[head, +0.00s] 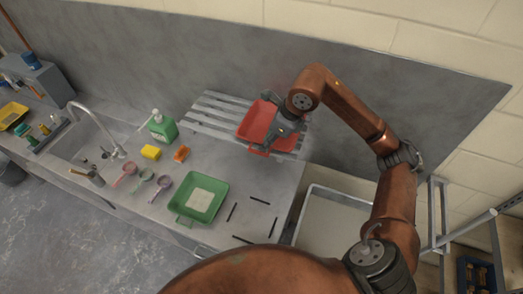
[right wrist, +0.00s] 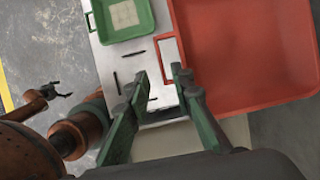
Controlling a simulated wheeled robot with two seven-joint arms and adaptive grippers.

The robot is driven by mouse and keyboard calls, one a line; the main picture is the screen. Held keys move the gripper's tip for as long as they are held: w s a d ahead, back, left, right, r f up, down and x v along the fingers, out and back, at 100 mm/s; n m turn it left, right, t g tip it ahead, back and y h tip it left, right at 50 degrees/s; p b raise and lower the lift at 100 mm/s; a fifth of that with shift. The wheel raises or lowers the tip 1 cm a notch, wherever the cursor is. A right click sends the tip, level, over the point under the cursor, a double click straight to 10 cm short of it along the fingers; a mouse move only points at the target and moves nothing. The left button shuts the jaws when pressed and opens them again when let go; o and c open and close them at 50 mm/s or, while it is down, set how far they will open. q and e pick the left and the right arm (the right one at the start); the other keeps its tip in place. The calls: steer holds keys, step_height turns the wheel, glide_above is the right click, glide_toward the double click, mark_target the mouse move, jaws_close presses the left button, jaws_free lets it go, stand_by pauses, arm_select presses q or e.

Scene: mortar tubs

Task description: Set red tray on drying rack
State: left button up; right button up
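The red tray (head: 258,121) is at the slatted grey drying rack (head: 213,113) in the head view, over its right part. I cannot tell whether it rests flat on the slats. In the right wrist view the tray (right wrist: 250,50) fills the upper right, its small red handle loop (right wrist: 168,60) just beyond my fingertips. My right gripper (head: 285,124) is over the tray and hides part of it. Its fingers (right wrist: 160,80) are apart, with nothing visibly clamped between them. My left gripper (right wrist: 57,91) shows small at the left of the wrist view, its fingers apart, away from the tray.
A green tray (head: 205,196) with a pale square lies on the counter, with dark sticks beside it. Colored scoops (head: 145,176), a yellow sponge (head: 150,152), an orange item (head: 181,153) and a green bottle (head: 161,127) stand left of it, near the sink. A pale tub (head: 333,220) is at right.

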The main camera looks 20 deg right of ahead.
steer(key=shift+b+v, duration=0.35)
steer(key=shift+v, duration=1.8)
